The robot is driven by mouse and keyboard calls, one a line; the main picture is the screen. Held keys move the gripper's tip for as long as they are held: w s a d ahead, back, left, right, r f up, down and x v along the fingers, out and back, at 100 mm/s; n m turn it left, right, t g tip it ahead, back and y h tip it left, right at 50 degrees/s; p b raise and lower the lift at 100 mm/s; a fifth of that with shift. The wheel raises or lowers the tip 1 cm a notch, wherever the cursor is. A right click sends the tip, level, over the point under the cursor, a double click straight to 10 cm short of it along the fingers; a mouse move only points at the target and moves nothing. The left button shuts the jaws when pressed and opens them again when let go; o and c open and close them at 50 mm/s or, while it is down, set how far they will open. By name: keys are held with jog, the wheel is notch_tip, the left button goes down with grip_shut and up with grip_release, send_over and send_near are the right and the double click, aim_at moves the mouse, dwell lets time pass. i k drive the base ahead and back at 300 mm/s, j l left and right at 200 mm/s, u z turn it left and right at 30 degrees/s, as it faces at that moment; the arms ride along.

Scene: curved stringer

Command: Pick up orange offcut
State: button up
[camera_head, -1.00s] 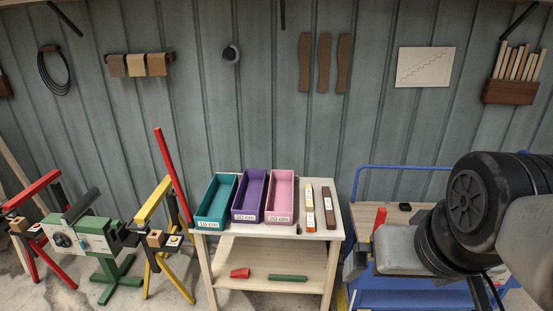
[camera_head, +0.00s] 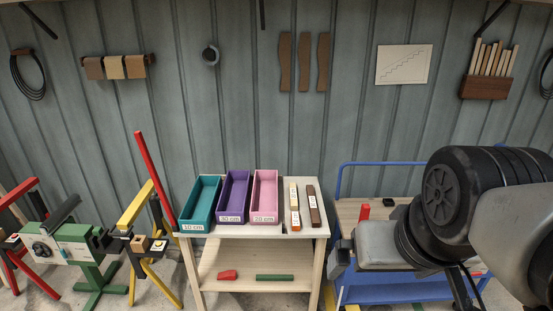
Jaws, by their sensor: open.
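A slim bar with a pale upper face, a white label and an orange front end (camera_head: 295,222) lies on the pale bench top (camera_head: 322,228), right of the pink bin. It is the clearest orange piece I see; I cannot tell whether it is the offcut. A dark brown bar (camera_head: 313,205) lies beside it. My arm fills the right side. My gripper (camera_head: 340,257) shows only as a small dark part at the arm's left end, right of the bench and apart from the bars. It is open; its fingers are hard to make out.
Teal (camera_head: 201,205), purple (camera_head: 234,197) and pink (camera_head: 264,197) bins stand on the bench. A red piece (camera_head: 228,275) and a green piece (camera_head: 275,278) lie on its lower shelf. A blue cart (camera_head: 385,164) stands behind my arm. A green machine (camera_head: 75,245) stands left.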

aim_at(295, 216)
jog(key=u, duration=1.05)
jog(key=z, duration=0.85)
jog(key=i+j, duration=0.3)
jog(key=i, duration=0.25)
jog(key=i+j+z, duration=0.15)
jog(key=i+j, duration=0.15)
jog(key=i, duration=0.3)
jog(key=i+j, duration=0.35)
jog(key=i, duration=0.2)
